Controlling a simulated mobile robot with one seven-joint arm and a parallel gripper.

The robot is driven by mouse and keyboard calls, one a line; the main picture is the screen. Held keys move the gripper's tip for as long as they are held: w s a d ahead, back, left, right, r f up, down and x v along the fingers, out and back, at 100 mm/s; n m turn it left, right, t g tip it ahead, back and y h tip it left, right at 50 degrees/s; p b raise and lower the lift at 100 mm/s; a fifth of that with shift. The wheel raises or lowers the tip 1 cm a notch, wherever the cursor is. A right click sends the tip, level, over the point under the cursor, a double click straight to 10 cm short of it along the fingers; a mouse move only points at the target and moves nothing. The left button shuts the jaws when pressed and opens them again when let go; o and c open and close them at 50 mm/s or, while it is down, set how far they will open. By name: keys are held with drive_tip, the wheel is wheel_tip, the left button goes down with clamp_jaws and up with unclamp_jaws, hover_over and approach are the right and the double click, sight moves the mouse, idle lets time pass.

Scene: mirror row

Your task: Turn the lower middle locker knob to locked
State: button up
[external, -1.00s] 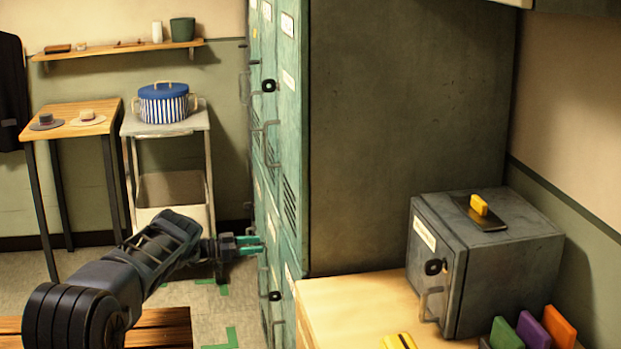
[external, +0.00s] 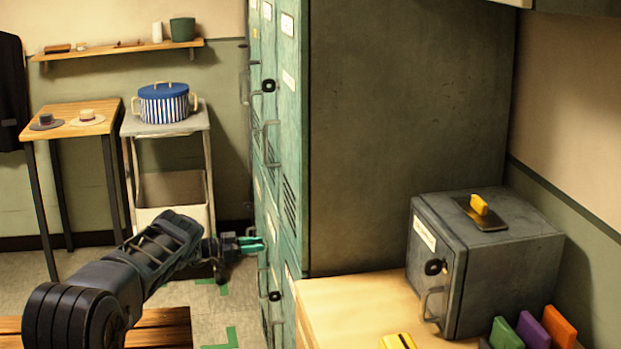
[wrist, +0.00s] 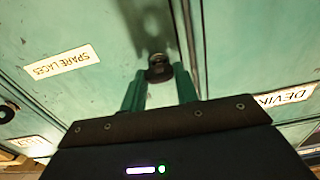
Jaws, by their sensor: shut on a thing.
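A dark round locker knob (wrist: 158,68) sits on the green locker front in the wrist view, between my two green fingertips. My gripper (wrist: 160,88) is shut on this knob. In the external view my gripper (external: 252,244) reaches the lower part of the green lockers (external: 290,150) from the left. There the held knob is hidden or too small to make out. The knob's exact angle is not clear.
Labels reading SPARE LACES (wrist: 62,61) and DEVIK (wrist: 286,96) appear upside down in the wrist view. Another locker knob (external: 275,296) is lower down. A grey box (external: 490,260) stands on the wooden counter (external: 345,310) at right. A wooden bench (external: 160,330) lies below my arm.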

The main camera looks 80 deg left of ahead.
drive_tip(key=shift+d+f+m, duration=0.1)
drive_tip(key=shift+m, duration=3.85)
drive_tip(key=shift+d+f+m, duration=0.1)
drive_tip(key=shift+m, duration=3.85)
drive_tip(key=o, duration=1)
drive_tip(key=s, duration=1)
drive_tip(key=shift+s, duration=0.4)
drive_tip(key=shift+c, duration=0.3)
